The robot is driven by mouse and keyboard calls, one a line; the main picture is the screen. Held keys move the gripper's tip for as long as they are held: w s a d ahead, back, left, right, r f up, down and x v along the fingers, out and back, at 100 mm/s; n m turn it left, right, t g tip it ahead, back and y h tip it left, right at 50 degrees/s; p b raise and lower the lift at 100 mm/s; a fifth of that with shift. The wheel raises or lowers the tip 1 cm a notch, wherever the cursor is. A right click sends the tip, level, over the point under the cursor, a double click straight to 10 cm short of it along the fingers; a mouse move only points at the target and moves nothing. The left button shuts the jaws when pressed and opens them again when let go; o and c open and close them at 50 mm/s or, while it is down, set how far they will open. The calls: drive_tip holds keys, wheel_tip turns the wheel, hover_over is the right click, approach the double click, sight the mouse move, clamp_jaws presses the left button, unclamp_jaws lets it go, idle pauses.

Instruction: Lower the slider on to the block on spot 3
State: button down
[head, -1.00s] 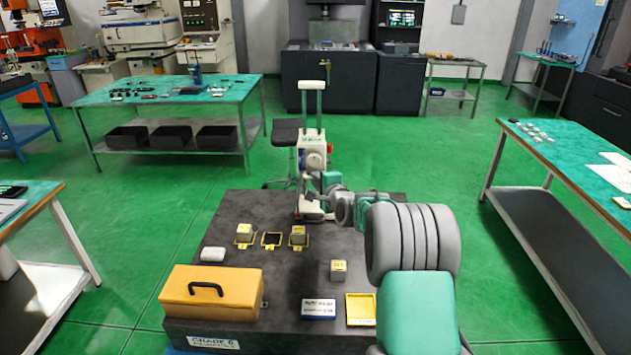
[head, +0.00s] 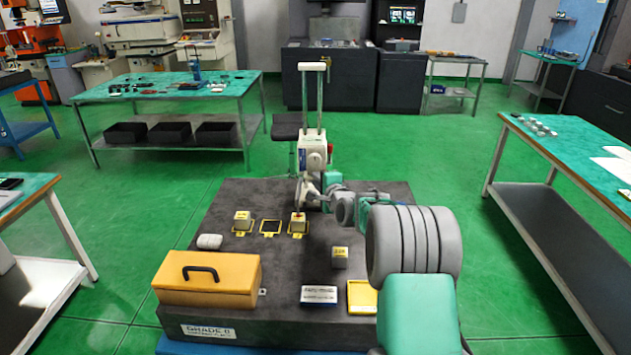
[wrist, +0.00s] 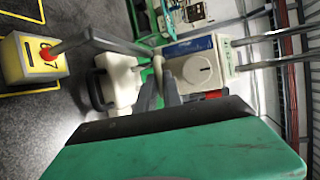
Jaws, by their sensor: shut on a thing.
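The slider (head: 314,156) is a pale housing with a round dial, on two upright columns of the gauge. It also shows in the wrist view (wrist: 196,70). My gripper (head: 314,193) is shut on a part of the slider at its lower side; the grey fingers (wrist: 168,88) hide what they hold.
The left spot holds another block (head: 242,219); the middle spot (head: 270,227) is empty. A loose block (head: 340,257), a sign (head: 319,294), a yellow tray (head: 361,310), an orange case (head: 208,282) and a white item (head: 209,241) stand on the dark plate (head: 240,195).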

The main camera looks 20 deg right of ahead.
drive_tip(key=shift+s+f, duration=0.1)
drive_tip(key=shift+f, duration=0.2)
drive_tip(key=c, duration=1.5)
unclamp_jaws()
drive_tip(key=shift+r, duration=0.1)
drive_tip(key=b+v, duration=0.1)
drive_tip(key=v, duration=0.6)
drive_tip(key=shift+s, duration=0.4)
